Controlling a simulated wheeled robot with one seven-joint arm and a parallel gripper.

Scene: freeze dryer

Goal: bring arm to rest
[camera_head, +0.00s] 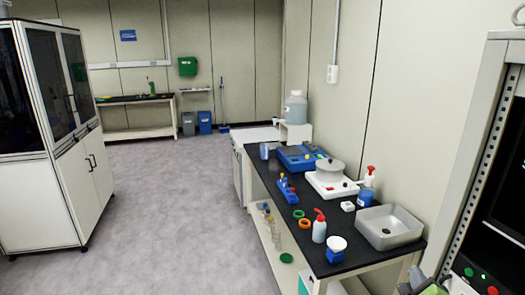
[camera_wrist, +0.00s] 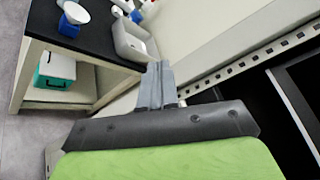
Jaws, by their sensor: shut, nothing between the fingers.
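My gripper (camera_wrist: 157,86) shows in the wrist view with its two grey fingers together and nothing between them. It points up the picture, in the air beside the black-topped bench (camera_head: 338,222) and the tall machine at the right. The bench also shows in the wrist view (camera_wrist: 95,30). In the head view, a small green and grey part of my arm shows at the bottom right edge; the gripper's fingers cannot be made out there.
A tall machine with a perforated frame (camera_head: 487,140) stands close on the right. The bench holds a grey basin (camera_head: 390,227), bottles and lab devices. A teal box (camera_wrist: 55,70) sits on its lower shelf. A white cabinet (camera_head: 85,185) stands left. The floor (camera_head: 170,200) between is clear.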

